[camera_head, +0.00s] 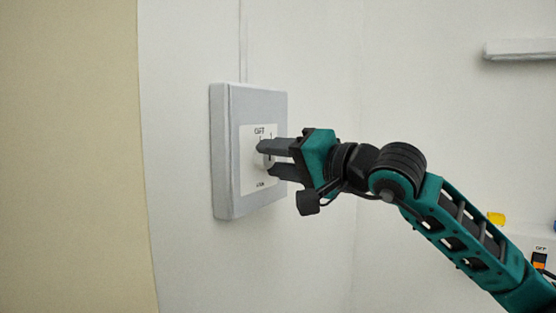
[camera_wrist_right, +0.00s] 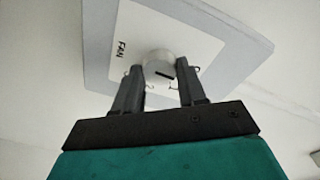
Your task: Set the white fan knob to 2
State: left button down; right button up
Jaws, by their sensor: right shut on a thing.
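The white fan knob (camera_wrist_right: 158,60) is a small round knob on a white label plate marked FAN. A short dark mark shows on its face in the right wrist view. The plate is on a grey square wall box (camera_head: 222,150), also seen in the right wrist view (camera_wrist_right: 98,45). My right gripper (camera_head: 264,158) reaches the box from the right. Its two fingers (camera_wrist_right: 158,70) are on either side of the knob, shut on it. In the head view the fingers hide much of the knob and label, and the printed positions are too small to read. My left gripper is out of view.
A tan panel (camera_head: 70,150) fills the left side. A thin conduit (camera_head: 242,45) runs up the wall above the box. A white ledge (camera_head: 520,49) is at the upper right. A yellow object (camera_head: 496,218) and an orange-and-black switch (camera_head: 540,260) are at the lower right.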

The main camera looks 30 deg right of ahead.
jog(key=m+b, duration=0.1)
jog(key=m, duration=0.2)
jog(key=shift+g, duration=0.3)
jog(key=m+b, duration=0.1)
jog(key=m, duration=0.2)
jog(key=shift+d+r, duration=0.1)
jog(key=shift+m, duration=0.8)
jog(key=m+g+b, duration=0.1)
jog(key=m, duration=0.4)
jog(key=shift+y, duration=0.4)
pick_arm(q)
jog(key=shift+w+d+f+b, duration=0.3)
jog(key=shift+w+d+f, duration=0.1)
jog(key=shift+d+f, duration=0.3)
pick_arm(e)
jog(key=shift+m, duration=1.7)
jog(key=o, duration=1.1)
jog(key=shift+y, duration=0.4)
jog(key=shift+c, duration=0.2)
